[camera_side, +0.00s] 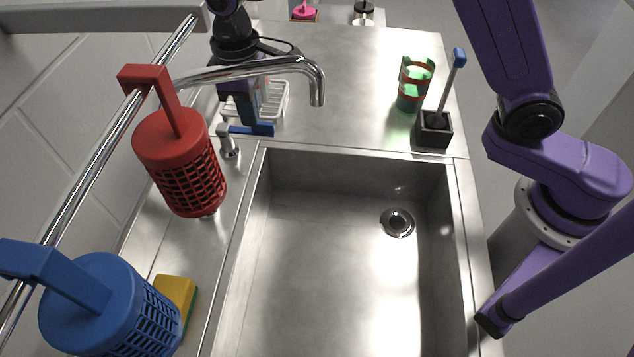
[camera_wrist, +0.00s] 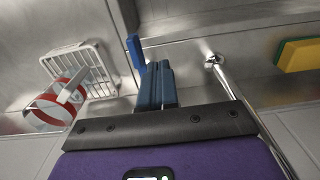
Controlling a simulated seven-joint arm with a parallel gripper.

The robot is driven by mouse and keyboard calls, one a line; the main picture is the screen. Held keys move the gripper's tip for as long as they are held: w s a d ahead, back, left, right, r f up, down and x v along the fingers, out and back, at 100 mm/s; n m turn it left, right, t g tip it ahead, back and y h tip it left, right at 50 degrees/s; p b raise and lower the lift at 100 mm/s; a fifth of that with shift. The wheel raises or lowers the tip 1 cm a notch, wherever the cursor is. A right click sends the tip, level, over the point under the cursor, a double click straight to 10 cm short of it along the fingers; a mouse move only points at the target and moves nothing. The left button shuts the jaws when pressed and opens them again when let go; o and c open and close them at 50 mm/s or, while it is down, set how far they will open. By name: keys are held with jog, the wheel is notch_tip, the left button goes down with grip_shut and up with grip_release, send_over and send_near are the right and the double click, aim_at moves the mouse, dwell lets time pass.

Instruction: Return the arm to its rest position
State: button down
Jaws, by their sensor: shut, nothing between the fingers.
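My gripper (camera_side: 244,118) is at the back left of the counter in the side view, beyond the faucet spout, pointing down. Its blue fingers are together with nothing between them, as the wrist view (camera_wrist: 158,68) also shows. A blue bar (camera_side: 262,129) lies by the fingertips; it shows beside them in the wrist view (camera_wrist: 135,50), and whether they touch I cannot tell. A white rack (camera_side: 279,103) stands just right of the gripper, partly hidden behind it. In the wrist view a red and white cup (camera_wrist: 48,110) is at the rack (camera_wrist: 92,62).
The chrome faucet (camera_side: 318,85) arches in front of my gripper. Red (camera_side: 178,145) and blue (camera_side: 90,300) baskets hang on the left rail. A yellow-green sponge (camera_side: 177,293) lies left of the sink (camera_side: 330,270). A green-red cup (camera_side: 412,96) and brush holder (camera_side: 433,132) stand back right.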

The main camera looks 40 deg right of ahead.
jog(key=shift+r, duration=0.65)
jog(key=shift+d, duration=0.1)
jog(key=s+d+r, duration=0.7)
jog(key=d, duration=0.2)
jog(key=s+d+f+n, duration=0.1)
jog(key=s+d+f, duration=0.1)
jog(key=s+d, duration=0.6)
jog(key=s+d+f+n, duration=0.2)
jog(key=s+d+f, duration=0.1)
jog(key=s+d, duration=0.6)
jog(key=s, duration=0.4)
jog(key=shift+d+f+n, duration=0.15)
jog(key=shift+d+n, duration=0.05)
jog(key=shift+n, duration=0.1)
